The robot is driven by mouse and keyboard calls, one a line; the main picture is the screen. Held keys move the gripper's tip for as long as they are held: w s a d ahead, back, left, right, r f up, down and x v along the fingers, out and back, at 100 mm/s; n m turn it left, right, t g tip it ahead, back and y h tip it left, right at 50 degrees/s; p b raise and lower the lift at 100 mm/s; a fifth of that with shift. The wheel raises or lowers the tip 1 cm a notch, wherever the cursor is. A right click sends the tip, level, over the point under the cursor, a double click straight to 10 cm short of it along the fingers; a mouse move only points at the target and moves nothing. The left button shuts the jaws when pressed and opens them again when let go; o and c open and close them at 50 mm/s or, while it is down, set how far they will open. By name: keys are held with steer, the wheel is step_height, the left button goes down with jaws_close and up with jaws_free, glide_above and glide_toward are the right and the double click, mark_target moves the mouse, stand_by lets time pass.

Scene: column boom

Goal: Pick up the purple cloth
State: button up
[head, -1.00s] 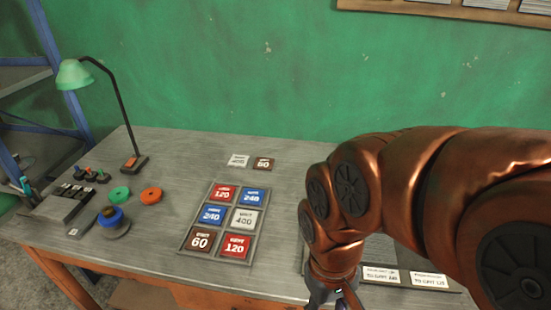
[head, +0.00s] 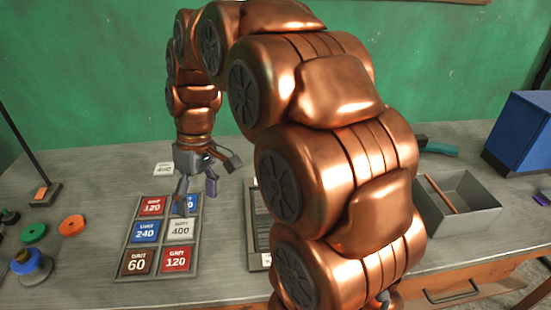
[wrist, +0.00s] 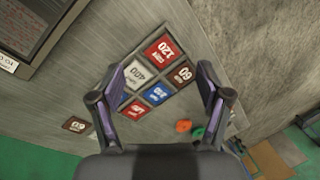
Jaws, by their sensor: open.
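My gripper (head: 197,198) is open and empty, pointing down above the tray of sandpaper squares. In the wrist view my gripper (wrist: 160,76) shows its two fingers spread, with purple inner pads, and nothing between them. The sandpaper tray (head: 199,240) lies below, with red, blue, white and brown squares in it.
A grey open bin (head: 470,215) with a brown strip across it and a blue box (head: 522,135) stand at the right.

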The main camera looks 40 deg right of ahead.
steer(key=w+d+f+n+t+y, duration=0.2)
steer(key=w+d+n, duration=0.1)
steer(key=w+d, duration=1.5)
steer(key=shift+s+d+f+n+t+h+b, duration=0.3)
steer(key=shift+d+f+n, duration=0.4)
steer(key=shift+d+f, duration=2.35)
steer(key=shift+s+d+f+n+t+y+b, duration=0.25)
steer(key=shift+d+f+n, duration=0.7)
steer(key=shift+d, duration=3.95)
steer(key=shift+s+d+f+n+t+h+b, duration=0.1)
steer(key=shift+d+f+n+t+h+b, duration=0.3)
steer(key=shift+d+f, duration=2.8)
steer(key=shift+w+d+p, duration=0.1)
steer(key=shift+d+p, duration=0.35)
steer(key=shift+p+x, duration=0.5)
steer(key=shift+x, duration=1.1)
steer(key=shift+c, duration=0.3)
steer(key=c, duration=1.2)
